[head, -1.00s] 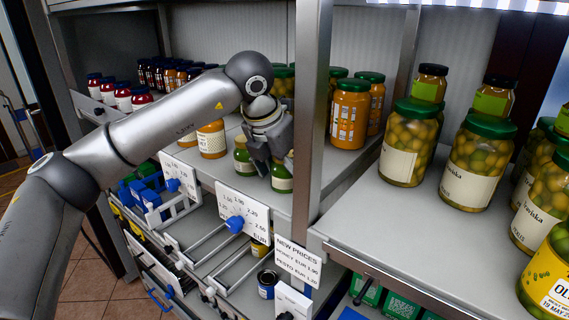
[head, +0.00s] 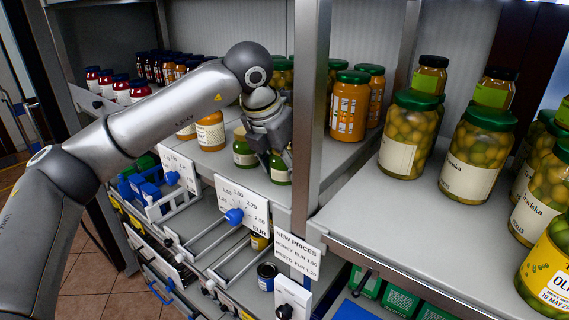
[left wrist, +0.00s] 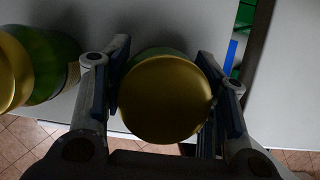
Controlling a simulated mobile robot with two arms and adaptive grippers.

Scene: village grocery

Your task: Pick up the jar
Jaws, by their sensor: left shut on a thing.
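My left gripper (head: 276,156) is shut on a small green jar (head: 280,172) near the front edge of the shelf, beside the metal post. In the left wrist view the jar's round gold lid (left wrist: 165,98) sits between the two fingers of the left gripper (left wrist: 168,62). The fingers hide the upper part of the jar in the head view. I cannot tell whether its base touches the shelf. My right gripper is not in view.
A similar green jar (head: 244,152) stands just left of the held one; larger orange jars (head: 210,132) stand behind it. The metal post (head: 311,110) rises close on the right. Price signs (head: 242,205) line the shelf front. Large olive jars (head: 408,135) fill the right shelf.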

